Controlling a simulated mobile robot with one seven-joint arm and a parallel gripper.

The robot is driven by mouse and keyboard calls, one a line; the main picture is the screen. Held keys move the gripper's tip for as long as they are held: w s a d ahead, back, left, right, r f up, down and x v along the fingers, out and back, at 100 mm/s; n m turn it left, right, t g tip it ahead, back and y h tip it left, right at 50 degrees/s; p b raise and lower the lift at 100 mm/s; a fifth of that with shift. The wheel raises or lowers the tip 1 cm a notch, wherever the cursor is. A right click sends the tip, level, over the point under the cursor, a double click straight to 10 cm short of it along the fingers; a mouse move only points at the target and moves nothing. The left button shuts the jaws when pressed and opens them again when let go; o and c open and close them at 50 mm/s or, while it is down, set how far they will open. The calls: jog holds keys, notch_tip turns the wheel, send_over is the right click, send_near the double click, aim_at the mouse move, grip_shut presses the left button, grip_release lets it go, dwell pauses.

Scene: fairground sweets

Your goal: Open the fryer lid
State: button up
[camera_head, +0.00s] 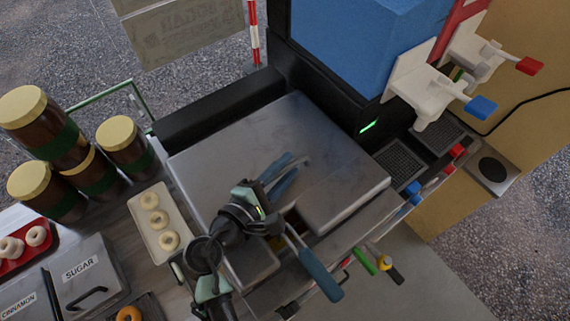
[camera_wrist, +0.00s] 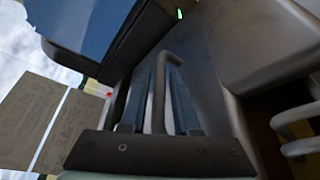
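The fryer (camera_head: 330,160) is a steel box in the middle of the head view. Its lid (camera_head: 262,138) is a flat steel panel that lies level and looks down. A grey bar handle (camera_wrist: 172,57) stands on the lid. My gripper (camera_head: 283,172) is over the lid, with its two blue-grey fingers on either side of the handle bar. In the wrist view the bar runs between the fingers (camera_wrist: 164,72). I cannot tell whether the fingers press on it. My wrist hides part of the lid's front side.
A blue-handled tool (camera_head: 320,275) sticks out at the fryer's front, beside a dark opening (camera_head: 292,222). A tray of pale doughnuts (camera_head: 143,246) and brown jars (camera_head: 40,125) stand left. A dark machine with a blue tank (camera_head: 360,40) stands behind right. Small coloured handles (camera_head: 385,263) jut from the front.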

grip_shut()
dwell(1.4)
